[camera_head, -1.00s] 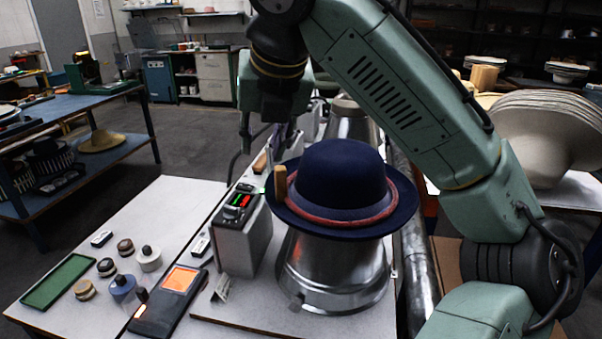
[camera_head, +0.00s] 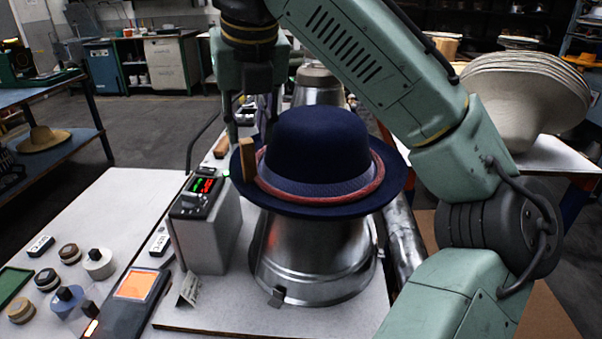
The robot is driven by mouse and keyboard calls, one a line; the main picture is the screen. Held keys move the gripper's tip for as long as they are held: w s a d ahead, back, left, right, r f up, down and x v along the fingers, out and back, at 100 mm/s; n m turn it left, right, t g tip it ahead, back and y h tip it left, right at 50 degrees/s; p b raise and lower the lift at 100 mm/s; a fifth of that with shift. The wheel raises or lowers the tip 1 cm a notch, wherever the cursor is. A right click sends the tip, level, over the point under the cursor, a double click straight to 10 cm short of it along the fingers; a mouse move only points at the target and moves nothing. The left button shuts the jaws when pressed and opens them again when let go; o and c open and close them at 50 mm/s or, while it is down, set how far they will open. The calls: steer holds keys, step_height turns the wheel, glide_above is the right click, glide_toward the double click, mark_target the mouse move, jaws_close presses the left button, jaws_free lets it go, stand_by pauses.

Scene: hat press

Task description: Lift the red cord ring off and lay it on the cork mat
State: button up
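The red cord ring (camera_head: 372,188) lies around the base of the crown of a dark blue felt hat (camera_head: 320,145), on the brim. A small upright wooden tab (camera_head: 248,160) stands at the ring's left side. The hat sits on a shiny metal cone-shaped form (camera_head: 310,255). My gripper (camera_head: 251,122) points down behind and above the tab, apart from it as far as I can see. Its two fingers look spread with nothing between them. A flat brown sheet (camera_head: 535,310) at the lower right may be the cork mat; I cannot tell.
A grey control box (camera_head: 205,230) with lit digits stands left of the form. A device with an orange screen (camera_head: 137,285), weights (camera_head: 98,263) and a green tray (camera_head: 12,283) lie farther left. Stacked pale hat bodies (camera_head: 525,90) stand at right. A metal pipe (camera_head: 405,245) runs beside the form.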

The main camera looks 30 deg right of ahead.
mark_target(247, 141)
steer(key=b+x, duration=0.4)
steer(key=x, duration=0.1)
steer(key=shift+a+b, duration=0.15)
steer(key=shift+b, duration=0.25)
steer(key=shift+r, duration=0.1)
steer(key=shift+c, duration=0.3)
jaws_close()
